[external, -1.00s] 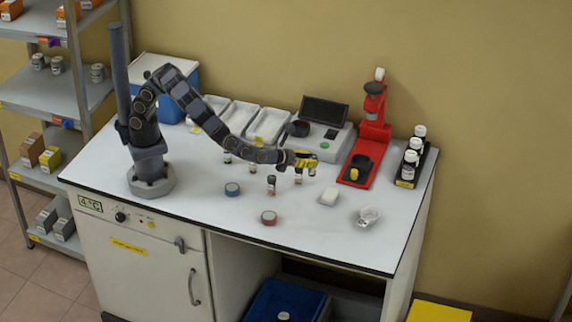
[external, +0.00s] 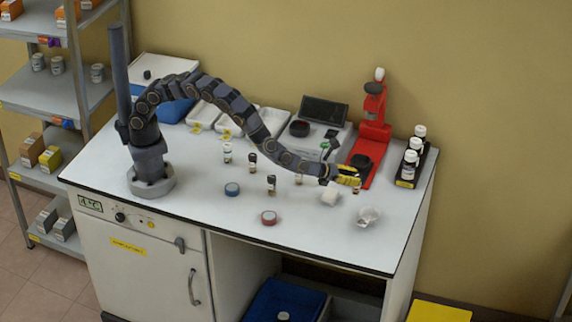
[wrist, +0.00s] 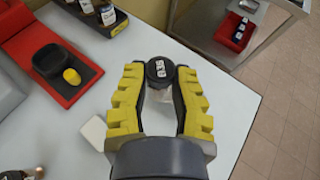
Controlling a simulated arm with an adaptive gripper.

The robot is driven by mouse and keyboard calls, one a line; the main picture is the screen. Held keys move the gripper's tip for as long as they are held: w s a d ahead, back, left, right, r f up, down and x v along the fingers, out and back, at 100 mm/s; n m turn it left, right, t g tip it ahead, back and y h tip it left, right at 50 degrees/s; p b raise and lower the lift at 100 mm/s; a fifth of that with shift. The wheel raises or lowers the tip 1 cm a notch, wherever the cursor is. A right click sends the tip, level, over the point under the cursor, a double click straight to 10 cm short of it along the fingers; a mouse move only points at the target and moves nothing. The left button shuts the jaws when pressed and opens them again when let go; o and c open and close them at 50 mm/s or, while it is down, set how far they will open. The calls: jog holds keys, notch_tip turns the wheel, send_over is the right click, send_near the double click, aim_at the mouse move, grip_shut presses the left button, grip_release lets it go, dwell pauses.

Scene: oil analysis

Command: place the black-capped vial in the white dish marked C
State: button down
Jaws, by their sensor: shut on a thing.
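My gripper (wrist: 160,95) is shut on a black-capped vial. The vial's black cap (wrist: 159,70) with white writing shows between the yellow fingertips. In the external view my gripper (external: 350,178) is above the right part of the bench, and the vial's lower end (external: 356,190) shows under it. Three shallow white dishes stand at the back: left (external: 203,114), middle (external: 229,124) and right (external: 272,121). Yellow labels show at the fronts of some, but I cannot read a C on any. My gripper is well to the right of all three.
Several vials, one of them dark-capped (external: 271,185), stand mid-bench with blue (external: 232,189) and red (external: 268,217) round items. A red stand (external: 374,130) and bottle rack (external: 408,170) are behind.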

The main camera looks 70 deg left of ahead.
jog(key=w+f, duration=0.1)
jog(key=w+d+f, duration=0.1)
jog(key=f, duration=0.1)
jog(key=d+f, duration=0.1)
jog(key=shift+w+d+f, duration=0.2)
jog(key=shift+w+f, duration=0.15)
jog(key=shift+w, duration=0.05)
jog(key=shift+w+d+f, duration=0.2)
jog(key=shift+w+f, duration=0.1)
jog(key=shift+f, duration=0.15)
jog(key=shift+w+d+f, duration=0.15)
jog(key=shift+w+f, duration=0.1)
jog(key=shift+f, duration=1.45)
jog(key=shift+f, duration=0.15)
jog(key=c, duration=1)
grip_release()
jog(key=shift+s, duration=0.1)
